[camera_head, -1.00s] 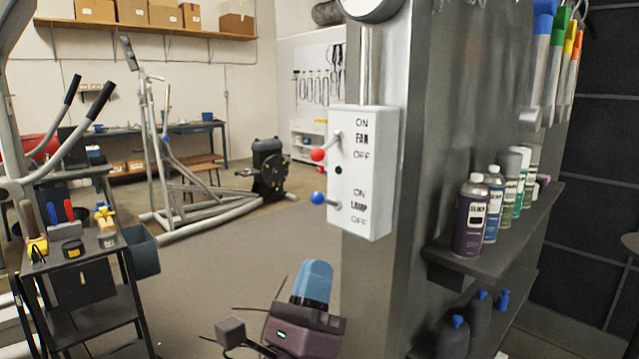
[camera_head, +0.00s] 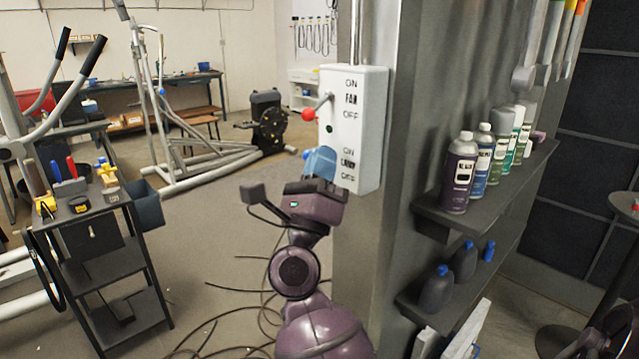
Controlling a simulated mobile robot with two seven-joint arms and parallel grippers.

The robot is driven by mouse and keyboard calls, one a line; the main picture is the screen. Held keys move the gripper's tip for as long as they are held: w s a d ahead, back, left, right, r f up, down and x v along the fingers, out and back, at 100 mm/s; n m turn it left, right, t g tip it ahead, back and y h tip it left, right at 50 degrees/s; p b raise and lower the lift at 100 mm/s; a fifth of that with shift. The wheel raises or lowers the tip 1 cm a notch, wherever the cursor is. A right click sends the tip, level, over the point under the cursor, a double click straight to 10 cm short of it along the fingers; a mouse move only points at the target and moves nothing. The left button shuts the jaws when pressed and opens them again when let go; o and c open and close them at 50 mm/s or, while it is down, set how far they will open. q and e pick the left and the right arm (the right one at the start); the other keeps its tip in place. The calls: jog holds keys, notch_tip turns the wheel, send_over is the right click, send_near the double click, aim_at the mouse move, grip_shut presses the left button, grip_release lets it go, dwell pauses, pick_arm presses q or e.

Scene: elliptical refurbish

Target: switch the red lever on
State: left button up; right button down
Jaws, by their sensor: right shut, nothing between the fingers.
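The red lever (camera_head: 309,115) sticks out from the left face of a white switch box (camera_head: 354,130), beside the FAN label. Its red ball is angled outward and somewhat down, towards the OFF side. My right gripper (camera_head: 319,161), with light blue fingers, is shut and empty. It is just below the red ball, in front of the lower LAMP part of the box, and appears apart from the red lever. The blue-tipped lamp lever is mostly hidden behind the gripper; a bit of its blue ball (camera_head: 306,153) seems to show. My left gripper is out of view.
The box is mounted on a grey metal pillar (camera_head: 375,260). Shelves to its right hold spray cans (camera_head: 459,175) and dark bottles (camera_head: 436,290). A black tool cart (camera_head: 120,255) stands at the left. Cables lie on the floor; open space lies left of the box.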

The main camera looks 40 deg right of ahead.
aim_at(318, 107)
pick_arm(q)
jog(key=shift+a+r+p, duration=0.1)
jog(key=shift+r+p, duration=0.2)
jog(key=shift+p, duration=0.05)
pick_arm(e)
jog(key=shift+w+a+r, duration=0.2)
jog(key=shift+w+r, duration=0.2)
jog(key=shift+r, duration=0.4)
jog(key=shift+w+a+r, duration=0.2)
jog(key=shift+w+r, duration=0.15)
jog(key=shift+r, duration=0.4)
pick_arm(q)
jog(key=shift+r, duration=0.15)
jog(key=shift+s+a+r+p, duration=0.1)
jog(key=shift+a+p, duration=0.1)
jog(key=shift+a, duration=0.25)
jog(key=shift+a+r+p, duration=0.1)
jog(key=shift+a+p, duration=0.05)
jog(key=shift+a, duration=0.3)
pick_arm(e)
jog(key=shift+a+r, duration=0.1)
jog(key=shift+r, duration=0.1)
